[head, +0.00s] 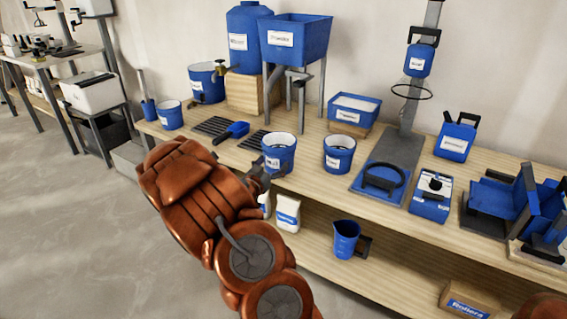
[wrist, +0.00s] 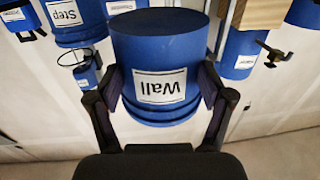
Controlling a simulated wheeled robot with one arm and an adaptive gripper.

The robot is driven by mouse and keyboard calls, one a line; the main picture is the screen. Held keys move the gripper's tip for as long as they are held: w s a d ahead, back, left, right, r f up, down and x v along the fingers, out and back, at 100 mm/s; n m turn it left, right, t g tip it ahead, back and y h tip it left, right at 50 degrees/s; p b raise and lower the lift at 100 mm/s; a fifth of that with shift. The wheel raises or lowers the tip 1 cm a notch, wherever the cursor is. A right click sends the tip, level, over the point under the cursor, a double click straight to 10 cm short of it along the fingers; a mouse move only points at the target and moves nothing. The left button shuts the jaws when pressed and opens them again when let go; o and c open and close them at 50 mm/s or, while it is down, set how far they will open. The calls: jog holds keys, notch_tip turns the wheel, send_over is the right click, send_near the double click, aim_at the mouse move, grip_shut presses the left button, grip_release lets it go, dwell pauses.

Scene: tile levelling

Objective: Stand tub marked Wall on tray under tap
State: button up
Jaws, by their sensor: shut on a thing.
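The blue tub marked Wall (wrist: 165,70) is between the two fingers of my gripper (wrist: 166,95), which is shut on its sides. The label reads upside down in the wrist view. In the head view the tub (head: 281,158) is over the front of the bench, with my gripper (head: 264,172) at its left. I cannot tell whether its base touches the bench. A brass tap (head: 219,69) sticks out of a large blue barrel (head: 246,42). A dark slatted tray (head: 212,126) lies on the bench below it; another slatted tray (head: 254,140) lies to the right, partly hidden.
A blue scoop (head: 233,131) lies between the trays. A second tub (head: 339,153) stands right of the held one, and a small tub (head: 170,115) stands at the bench's left end. A blue hopper on legs (head: 295,40) rises behind the right tray.

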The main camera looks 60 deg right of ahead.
jog(key=shift+w+d+f, duration=0.1)
jog(key=shift+w+d, duration=0.05)
jog(key=shift+d, duration=1.05)
jog(key=shift+w+d+f, duration=0.1)
jog(key=shift+w+d, duration=0.1)
jog(key=shift+d, duration=1.05)
jog(key=shift+w+d+f, duration=0.1)
jog(key=shift+w+d, duration=0.05)
jog(key=shift+d, duration=1.05)
jog(key=f, duration=0.2)
jog(key=f+b, duration=0.1)
jog(key=shift+d+f, duration=0.2)
jog(key=shift+d, duration=0.05)
jog(key=shift+r, duration=0.1)
jog(key=shift+w, duration=0.1)
jog(key=o, duration=1.7)
jog(key=shift+f, duration=0.2)
jog(key=shift+s+a+p, duration=0.15)
jog(key=shift+a+p, duration=0.05)
jog(key=shift+a, duration=1.2)
jog(key=shift+s+a+p, duration=0.15)
jog(key=shift+a, duration=1.2)
jog(key=shift+s+a, duration=0.2)
jog(key=shift+a, duration=0.95)
